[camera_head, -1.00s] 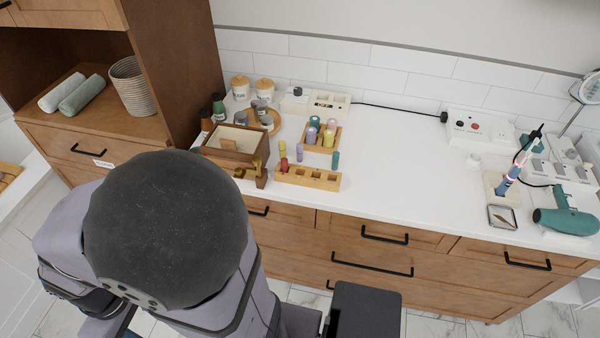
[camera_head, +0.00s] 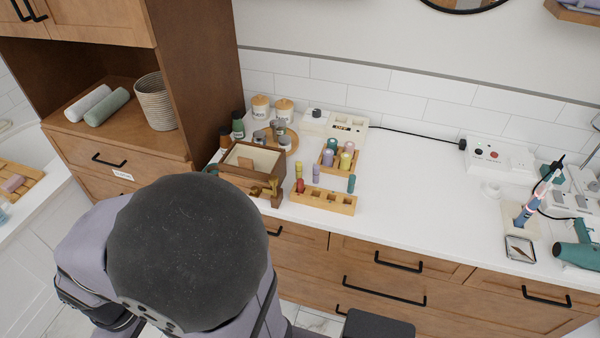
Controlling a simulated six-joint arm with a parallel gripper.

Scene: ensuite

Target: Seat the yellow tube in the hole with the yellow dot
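A small yellow tube (camera_head: 299,170) stands on the white counter just behind the left end of the light wooden rack (camera_head: 343,208). A wider, pale yellow roller-like piece (camera_head: 345,161) sits in the wooden tray (camera_head: 328,172) behind the rack. The rack has a row of holes; a red tube (camera_head: 300,186) is at its left end. A purple tube (camera_head: 316,173) and a teal tube (camera_head: 351,184) stand behind the rack. The coloured dots are too small to make out. My gripper is not in view; my own dark, rounded body part covers the lower left.
A brown wooden box (camera_head: 246,174) stands left of the rack, with small brass-coloured items beside it. Bottles and jars stand behind the box. The counter (camera_head: 425,185) right of the rack is clear up to a small framed dish (camera_head: 519,249) and a teal hair dryer (camera_head: 577,254).

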